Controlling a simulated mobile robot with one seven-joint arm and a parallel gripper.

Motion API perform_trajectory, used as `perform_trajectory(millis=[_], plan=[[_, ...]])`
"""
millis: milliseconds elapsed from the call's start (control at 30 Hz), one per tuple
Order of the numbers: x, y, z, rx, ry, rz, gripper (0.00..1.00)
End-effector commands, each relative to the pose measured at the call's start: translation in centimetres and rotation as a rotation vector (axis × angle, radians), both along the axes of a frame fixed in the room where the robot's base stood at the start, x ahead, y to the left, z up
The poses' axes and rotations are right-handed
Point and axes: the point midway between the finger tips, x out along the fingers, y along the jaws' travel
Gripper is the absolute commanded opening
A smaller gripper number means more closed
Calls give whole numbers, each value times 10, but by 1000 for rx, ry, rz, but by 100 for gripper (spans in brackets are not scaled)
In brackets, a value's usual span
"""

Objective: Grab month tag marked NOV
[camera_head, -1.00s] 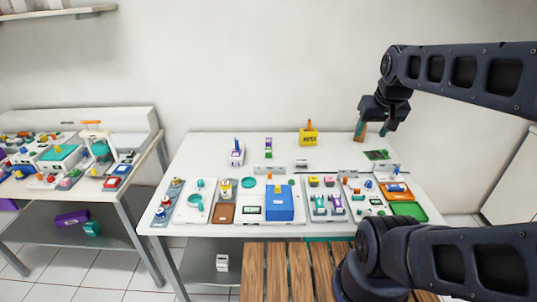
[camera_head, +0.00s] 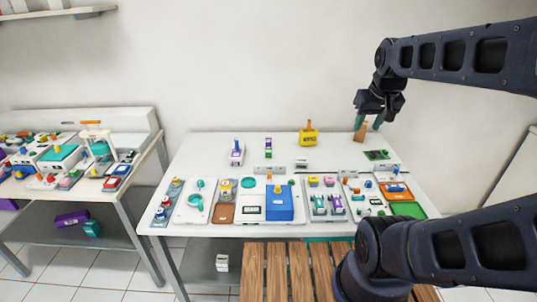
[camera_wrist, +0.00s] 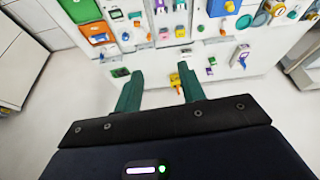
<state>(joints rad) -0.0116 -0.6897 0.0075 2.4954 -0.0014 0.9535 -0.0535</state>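A yellow block with an orange upright piece on top (camera_head: 308,137) stands at the back of the white table. It has dark print on its front, too small for me to read surely; no label clearly reads NOV. In the wrist view the yellow block (camera_wrist: 175,82) shows beyond and between the fingertips, near the right finger. My gripper (camera_head: 368,131) hangs above the table's back right, right of the yellow block and apart from it. In the wrist view its two teal fingers are spread with nothing held between them (camera_wrist: 158,76).
A purple and white piece (camera_head: 237,155) and a purple and green piece (camera_head: 268,148) stand left of the yellow block. A green board (camera_head: 377,155) lies below my gripper. Trays and a blue box (camera_head: 279,203) crowd the table's front. The back strip has free room.

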Motion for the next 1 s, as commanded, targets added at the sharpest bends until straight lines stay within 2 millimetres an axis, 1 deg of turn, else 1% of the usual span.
perform_trajectory(millis=[33,267,500,767,1000], plan=[[12,3,3,-10,11,27,40],[68,18,11,-62,53,178,40],[129,38,9,-110,95,338,40],[195,66,-5,-157,137,514,40],[255,97,-30,-193,175,678,40]])
